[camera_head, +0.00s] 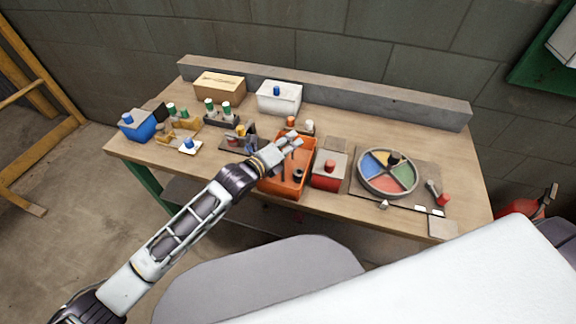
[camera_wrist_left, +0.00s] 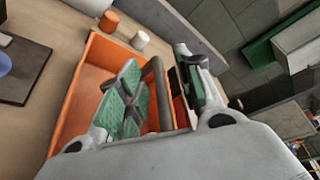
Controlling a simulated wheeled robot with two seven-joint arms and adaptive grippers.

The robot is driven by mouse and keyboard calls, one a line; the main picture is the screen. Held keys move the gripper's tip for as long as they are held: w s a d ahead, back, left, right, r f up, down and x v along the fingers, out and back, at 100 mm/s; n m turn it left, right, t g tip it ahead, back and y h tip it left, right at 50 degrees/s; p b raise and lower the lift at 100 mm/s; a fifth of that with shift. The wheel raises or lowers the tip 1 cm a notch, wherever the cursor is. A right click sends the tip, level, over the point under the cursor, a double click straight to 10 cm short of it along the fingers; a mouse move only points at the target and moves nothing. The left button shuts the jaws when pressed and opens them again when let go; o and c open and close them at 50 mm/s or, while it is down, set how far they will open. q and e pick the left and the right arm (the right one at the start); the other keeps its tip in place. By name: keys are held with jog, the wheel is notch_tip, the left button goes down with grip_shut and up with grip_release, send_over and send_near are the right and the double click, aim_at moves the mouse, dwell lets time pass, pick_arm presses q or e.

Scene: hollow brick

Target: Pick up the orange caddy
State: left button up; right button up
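The orange caddy (camera_head: 295,185) stands on the workbench near its front edge, with an open top. It fills the left of the left wrist view (camera_wrist_left: 68,112). My left gripper (camera_head: 291,142) is over the caddy, its arm coming in from the left. In the left wrist view my left gripper (camera_wrist_left: 160,92) has its green-padded fingers apart, with a dark bar (camera_wrist_left: 156,88), apparently the caddy's handle, between them. I see a gap beside the bar, but contact is hard to tell. The fingers hide part of the caddy. My right gripper is not in view.
A red box (camera_head: 328,178) stands close to the caddy's right. Orange (camera_head: 291,121) and white (camera_head: 309,126) cylinders stand behind it. A divided round tray (camera_head: 388,172) lies further right. A blue bin (camera_head: 137,127) and a white bin (camera_head: 280,99) are on the bench.

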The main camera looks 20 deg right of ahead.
pick_arm(q)
jog(key=shift+w+d, duration=0.15)
dwell(0.4)
grip_shut()
